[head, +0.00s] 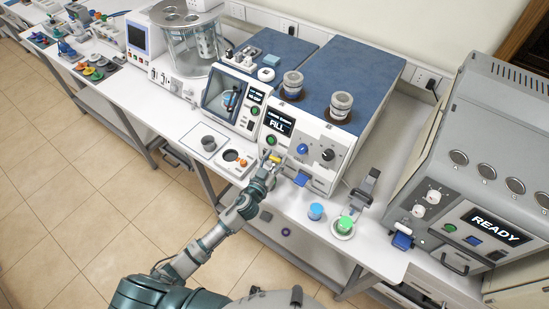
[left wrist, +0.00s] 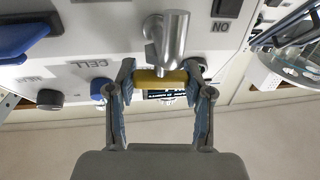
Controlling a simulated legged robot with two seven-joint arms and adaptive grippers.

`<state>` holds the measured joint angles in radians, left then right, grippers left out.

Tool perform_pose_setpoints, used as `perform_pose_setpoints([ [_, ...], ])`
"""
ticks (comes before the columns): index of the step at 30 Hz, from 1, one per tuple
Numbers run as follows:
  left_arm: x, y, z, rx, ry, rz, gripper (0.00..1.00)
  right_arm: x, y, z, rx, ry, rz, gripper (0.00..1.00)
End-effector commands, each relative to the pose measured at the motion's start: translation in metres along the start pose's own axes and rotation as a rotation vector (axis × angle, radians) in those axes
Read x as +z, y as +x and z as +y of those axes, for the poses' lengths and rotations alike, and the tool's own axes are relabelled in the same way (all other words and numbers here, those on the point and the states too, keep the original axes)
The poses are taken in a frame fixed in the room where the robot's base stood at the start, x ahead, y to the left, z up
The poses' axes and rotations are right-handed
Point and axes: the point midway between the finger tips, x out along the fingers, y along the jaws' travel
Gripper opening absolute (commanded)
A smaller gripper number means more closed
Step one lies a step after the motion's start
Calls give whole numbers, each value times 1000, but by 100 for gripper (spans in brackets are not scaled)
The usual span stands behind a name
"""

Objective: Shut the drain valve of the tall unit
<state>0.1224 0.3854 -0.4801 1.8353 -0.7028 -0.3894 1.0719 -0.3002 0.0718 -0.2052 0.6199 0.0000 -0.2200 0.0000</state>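The tall unit (head: 318,135) has a blue top, two grey cups on it and a display reading FILL. My left gripper (head: 272,165) is at the lower left of its front, by the drain valve. In the left wrist view, the valve shows as a metal spout (left wrist: 172,40) with a yellow lever (left wrist: 160,80) lying crosswise at its end. The fingers of my left gripper (left wrist: 161,75) stand wide apart, one at each end of the lever. The lever's ends meet or nearly meet the fingers; I cannot tell whether they press on it. My right gripper is not in view.
Near the valve are a blue knob (head: 302,148), a black knob (head: 328,155) and a blue tray (head: 301,179).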

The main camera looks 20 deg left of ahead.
Motion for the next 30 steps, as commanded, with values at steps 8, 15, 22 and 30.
perform_pose_setpoints([
  [8, -2, 0, -1, 55, -3, 3, 16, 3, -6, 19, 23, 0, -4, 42],
  [15, -3, -1, -2, 163, -4, 6, 16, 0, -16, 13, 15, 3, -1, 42],
  [22, -2, -1, -2, 165, -3, 7, 16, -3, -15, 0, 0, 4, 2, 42],
  [30, -1, -1, -2, 164, -3, 6, 77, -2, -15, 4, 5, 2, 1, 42],
])
